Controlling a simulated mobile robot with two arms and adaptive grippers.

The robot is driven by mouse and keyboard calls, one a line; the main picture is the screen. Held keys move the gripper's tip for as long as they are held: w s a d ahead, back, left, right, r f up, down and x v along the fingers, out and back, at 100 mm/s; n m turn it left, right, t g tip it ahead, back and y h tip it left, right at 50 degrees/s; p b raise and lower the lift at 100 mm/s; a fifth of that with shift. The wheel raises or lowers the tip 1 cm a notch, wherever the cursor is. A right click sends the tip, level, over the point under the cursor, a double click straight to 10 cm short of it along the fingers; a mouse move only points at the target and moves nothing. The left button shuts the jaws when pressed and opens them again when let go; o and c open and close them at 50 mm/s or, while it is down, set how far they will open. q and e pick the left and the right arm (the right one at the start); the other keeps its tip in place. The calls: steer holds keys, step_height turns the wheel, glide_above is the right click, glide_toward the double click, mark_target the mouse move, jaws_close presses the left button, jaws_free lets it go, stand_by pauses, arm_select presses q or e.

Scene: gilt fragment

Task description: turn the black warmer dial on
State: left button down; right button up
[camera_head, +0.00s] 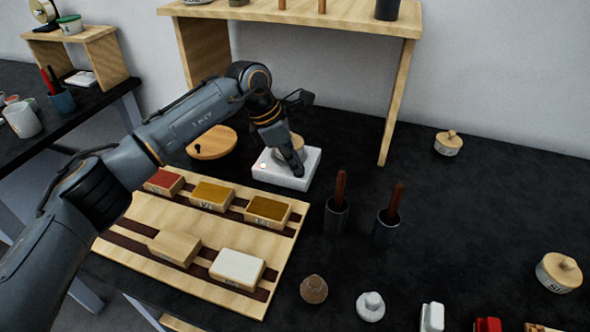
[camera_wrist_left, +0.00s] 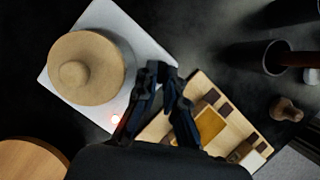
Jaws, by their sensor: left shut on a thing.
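The warmer (camera_head: 272,178) is a white block on the black table, with a small red light lit on its top. It also shows in the left wrist view (camera_wrist_left: 130,38). A round wooden-lidded pot (camera_wrist_left: 88,68) sits on it. My left gripper (camera_head: 298,172) reaches down at the warmer's front right side. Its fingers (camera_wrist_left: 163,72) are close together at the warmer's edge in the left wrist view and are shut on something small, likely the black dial. The dial itself is hidden by the dark fingers, so its setting cannot be seen. My right gripper is not in view.
A wooden rack (camera_head: 130,210) with several small blocks stands in front of the warmer. Two dark cups (camera_head: 336,218) (camera_head: 386,232) with brown handles stand at its right.

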arm_select(q)
steer(key=m, duration=0.1)
steer(key=m+g, duration=0.1)
steer(key=m, duration=0.1)
steer(key=m+b, duration=0.1)
steer(key=m, duration=0.1)
steer(key=shift+w+g, duration=0.25)
steer(key=shift+g, duration=0.15)
steer(key=shift+m, duration=0.3)
steer(key=c, duration=1.4)
jaws_free()
steer(key=shift+c, duration=0.2)
steer(key=v, duration=1.2)
steer(key=shift+d, duration=0.2)
steer(key=shift+w, duration=0.15)
